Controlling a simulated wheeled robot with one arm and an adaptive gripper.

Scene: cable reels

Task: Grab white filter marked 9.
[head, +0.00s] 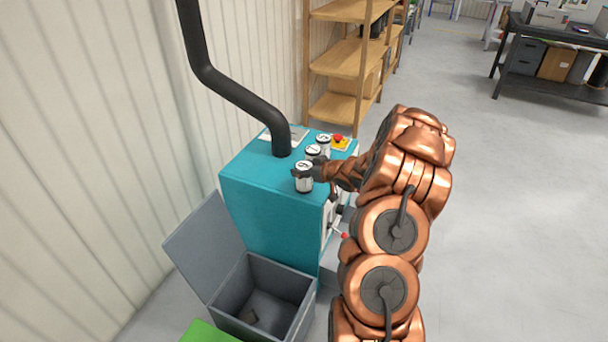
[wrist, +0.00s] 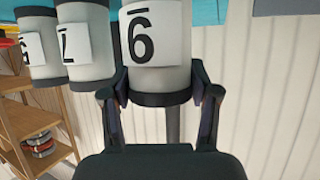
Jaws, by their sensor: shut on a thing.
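A white filter with dark end caps (wrist: 162,77) is between the two fingers of my gripper (wrist: 160,92) in the wrist view. That view looks inverted: its label reads as a 6 with a bar above, which is an underlined 9 turned over. The fingers are shut on both sides of it near one end cap. In the head view the filter (head: 303,178) is at the near edge of the teal machine top, with my gripper (head: 316,171) at its right. Whether it is lifted off the top cannot be told.
Two similar white filters (head: 313,152) (head: 323,142) stand behind on the teal machine (head: 262,210). A red button on a yellow box (head: 339,142) and a black pipe (head: 240,92) are close by. An open grey bin (head: 262,290) stands in front. Wooden shelves (head: 345,60) are behind.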

